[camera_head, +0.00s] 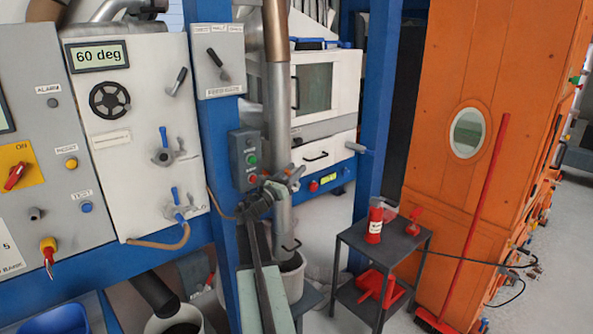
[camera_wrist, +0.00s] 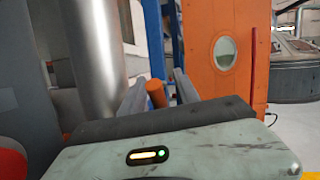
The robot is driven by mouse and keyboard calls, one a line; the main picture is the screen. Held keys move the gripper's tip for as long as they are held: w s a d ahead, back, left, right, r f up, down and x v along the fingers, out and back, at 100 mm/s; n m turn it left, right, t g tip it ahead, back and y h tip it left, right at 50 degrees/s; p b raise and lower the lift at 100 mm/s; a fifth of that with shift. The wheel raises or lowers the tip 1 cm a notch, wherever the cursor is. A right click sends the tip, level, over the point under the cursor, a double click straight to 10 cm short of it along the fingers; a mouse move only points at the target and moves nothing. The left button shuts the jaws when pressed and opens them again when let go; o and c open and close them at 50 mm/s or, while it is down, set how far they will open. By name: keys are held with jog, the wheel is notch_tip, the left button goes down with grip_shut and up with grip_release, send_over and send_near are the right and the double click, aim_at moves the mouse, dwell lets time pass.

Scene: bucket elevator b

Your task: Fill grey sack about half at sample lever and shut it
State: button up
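My gripper (camera_head: 287,180) is raised in front of the vertical metal pipe (camera_head: 277,100). In the wrist view its two grey fingers (camera_wrist: 158,98) stand apart, on either side of an orange-brown cylindrical handle (camera_wrist: 155,93). A gap shows beside the handle, so the fingers do not look closed on it. The handle may be the sample lever; its base is hidden. Below the gripper, the pipe runs down to a pale grey container (camera_head: 293,277); I cannot tell if this is the sack. My arm hides part of it. No fill level shows.
A dark two-shelf cart (camera_head: 383,245) holds a red extinguisher-like bottle (camera_head: 375,222) and red items. A red broom (camera_head: 475,215) leans on the orange elevator casing (camera_head: 480,60). A control panel (camera_head: 135,130) reads 60 deg. A blue post (camera_head: 222,170) stands close left of my arm.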

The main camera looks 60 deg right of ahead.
jog(key=b+v, duration=0.2)
jog(key=v, duration=0.5)
jog(key=shift+a, duration=0.2)
jog(key=shift+f, duration=0.1)
jog(key=w+a+f+m+t+y+p, duration=0.1)
jog(key=w+a+f+m+y+p, duration=0.25)
jog(key=a, duration=0.55)
jog(key=w+a+f+m+t+y+p, duration=0.1)
jog(key=w+a+f+m+y, duration=0.3)
jog(key=a+f, duration=0.45)
jog(key=w+a+f+m+t+y+p, duration=0.15)
jog(key=a+f+m+y, duration=0.3)
jog(key=a, duration=0.65)
jog(key=a+f+m+y+p, duration=0.1)
jog(key=a+f+m+y, duration=0.1)
jog(key=a, duration=1.5)
jog(key=s+a+f+m+y+p, duration=0.1)
jog(key=a+y, duration=0.6)
jog(key=a, duration=1)
jog(key=f+m+p, duration=0.1)
jog(key=m, duration=0.1)
jog(key=shift+a+f+m, duration=0.3)
jog(key=shift+m, duration=0.1)
jog(key=shift+g, duration=0.25)
